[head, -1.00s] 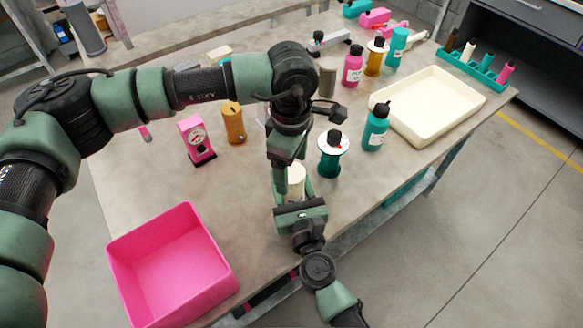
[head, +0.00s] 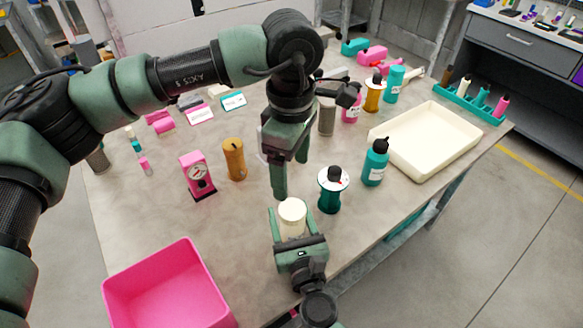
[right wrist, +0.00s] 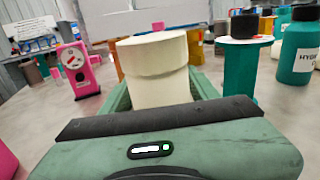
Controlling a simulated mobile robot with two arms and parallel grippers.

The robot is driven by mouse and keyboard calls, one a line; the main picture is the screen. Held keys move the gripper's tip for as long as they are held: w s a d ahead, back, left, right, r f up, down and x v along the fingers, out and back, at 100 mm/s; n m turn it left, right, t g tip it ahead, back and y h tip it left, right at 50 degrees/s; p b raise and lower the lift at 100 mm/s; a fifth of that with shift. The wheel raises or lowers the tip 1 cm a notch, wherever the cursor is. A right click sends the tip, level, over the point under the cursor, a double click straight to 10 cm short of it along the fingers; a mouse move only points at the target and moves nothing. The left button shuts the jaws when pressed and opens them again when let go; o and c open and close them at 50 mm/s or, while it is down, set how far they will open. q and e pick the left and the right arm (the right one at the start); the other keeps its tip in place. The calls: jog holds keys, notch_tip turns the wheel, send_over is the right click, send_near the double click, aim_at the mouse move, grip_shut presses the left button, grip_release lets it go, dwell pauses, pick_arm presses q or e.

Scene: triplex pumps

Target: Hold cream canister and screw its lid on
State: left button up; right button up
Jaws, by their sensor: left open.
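The cream canister (head: 292,228) stands upright near the table's front edge, between the fingers of my right gripper (head: 291,224). It also shows close up in the right wrist view (right wrist: 160,90). A slightly wider cream lid (head: 292,209) sits level on its top, with a seam below it in the right wrist view (right wrist: 152,54); how tight it is cannot be seen. My right gripper is shut on the canister's body. My left gripper (head: 290,174) points down, open and empty, above and behind the canister, apart from the lid.
A teal spool-like part (head: 333,192) and a teal bottle (head: 375,163) stand right of the canister. A cream tray (head: 457,163) lies farther right. A pink gauge (head: 197,175) and an orange cylinder (head: 234,160) stand left. A pink bin (head: 150,277) is at front left.

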aim_at(295, 234)
jog(key=shift+o, duration=0.6)
jog(key=shift+s, duration=0.2)
jog(key=b+v, duration=0.2)
jog(key=v, duration=0.4)
jog(key=shift+s+d+f, duration=0.1)
jog(key=shift+s, duration=0.15)
jog(key=shift+s+d, duration=0.1)
jog(key=shift+s, duration=0.35)
